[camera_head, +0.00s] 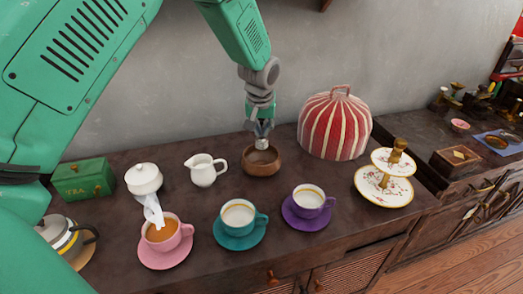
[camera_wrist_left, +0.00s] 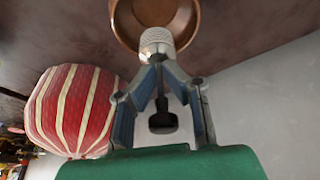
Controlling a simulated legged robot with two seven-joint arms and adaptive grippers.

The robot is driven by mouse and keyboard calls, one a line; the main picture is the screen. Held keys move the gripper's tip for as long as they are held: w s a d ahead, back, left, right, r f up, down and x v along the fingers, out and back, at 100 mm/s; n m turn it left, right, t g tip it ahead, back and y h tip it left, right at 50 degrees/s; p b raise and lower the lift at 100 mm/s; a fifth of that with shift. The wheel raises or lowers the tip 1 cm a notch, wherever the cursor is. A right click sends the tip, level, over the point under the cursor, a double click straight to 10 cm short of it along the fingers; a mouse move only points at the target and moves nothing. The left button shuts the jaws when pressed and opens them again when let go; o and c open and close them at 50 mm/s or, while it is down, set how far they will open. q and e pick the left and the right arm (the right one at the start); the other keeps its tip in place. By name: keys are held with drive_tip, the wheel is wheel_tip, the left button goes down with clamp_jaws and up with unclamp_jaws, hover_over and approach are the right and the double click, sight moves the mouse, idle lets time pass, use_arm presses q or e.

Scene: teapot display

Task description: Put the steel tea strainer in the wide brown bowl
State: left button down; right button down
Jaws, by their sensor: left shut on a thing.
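The steel tea strainer (camera_head: 262,144) is small and light grey. My left gripper (camera_head: 261,128) is shut on it, pointing down over the wide brown bowl (camera_head: 262,168). In the left wrist view, the strainer (camera_wrist_left: 156,38) is at the fingertips of the gripper (camera_wrist_left: 158,60) and overlaps the bowl's rim (camera_wrist_left: 124,28). Its lower end is at the bowl's opening; I cannot tell whether it touches the inside. A dark knob (camera_wrist_left: 162,122) shows between the fingers. My right gripper is not in view.
A red striped tea cosy (camera_head: 335,125) stands right of the bowl, and a white creamer (camera_head: 203,172) stands left. Teal (camera_head: 238,214), purple (camera_head: 309,200) and pink (camera_head: 168,235) cups are in front. A tiered stand (camera_head: 385,180) is farther right. The wall (camera_head: 180,90) is behind.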

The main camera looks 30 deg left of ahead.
sight(261, 148)
use_arm(q)
wheel_tip(261, 148, down, 3)
drive_tip(key=shift+r, duration=0.1)
drive_tip(key=f, duration=0.4)
drive_tip(key=shift+a+f+b, duration=0.25)
drive_tip(key=shift+b, duration=0.1)
drive_tip(key=shift+d+r, duration=0.1)
drive_tip(key=c, duration=1.7)
unclamp_jaws()
drive_tip(key=shift+d, duration=0.1)
drive_tip(key=shift+r, duration=0.1)
drive_tip(key=p+v, duration=0.1)
drive_tip(key=v, duration=1.1)
